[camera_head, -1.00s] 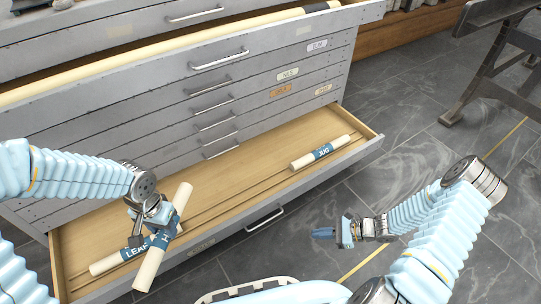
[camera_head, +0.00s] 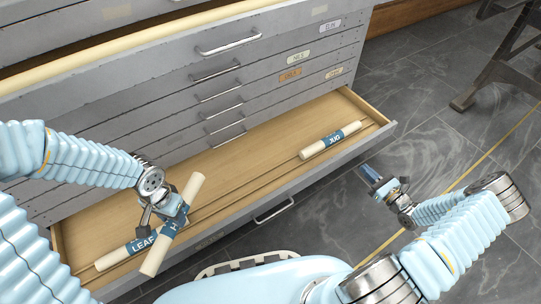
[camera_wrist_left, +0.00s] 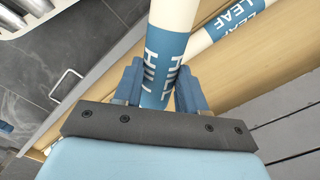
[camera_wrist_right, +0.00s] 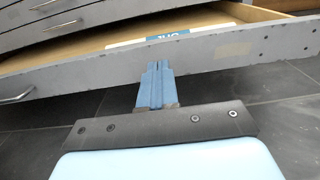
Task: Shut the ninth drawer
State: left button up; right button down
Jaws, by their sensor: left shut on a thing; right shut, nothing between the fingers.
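The low open drawer (camera_head: 240,162) of the grey flat-file cabinet is pulled out, its wooden inside showing. My left gripper (camera_head: 166,212) is shut on a cream roll with a blue HILL band (camera_wrist_left: 163,70), held tilted over the drawer's left part. A LEAF roll (camera_head: 126,252) lies in the drawer below it, and a JUG roll (camera_head: 330,140) lies at the right end. My right gripper (camera_head: 372,175) is shut and empty, just outside the drawer front near its right end. In the right wrist view its fingertips (camera_wrist_right: 158,68) are close to the front panel; I cannot tell if they touch.
Several closed drawers with labels (camera_head: 298,58) sit above the open one. An upper drawer (camera_head: 130,45) is also out, with a long cream roll along it. A dark metal stand (camera_head: 495,65) is at the upper right.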

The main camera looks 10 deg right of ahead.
aim_at(349, 154)
pick_arm(q)
jog(key=shift+f+b, duration=0.4)
jog(key=shift+f, duration=0.1)
pick_arm(e)
jog(key=x, duration=0.6)
jog(key=shift+w, duration=0.15)
pick_arm(q)
jog(key=shift+r, duration=0.1)
pick_arm(e)
jog(key=shift+a, duration=0.1)
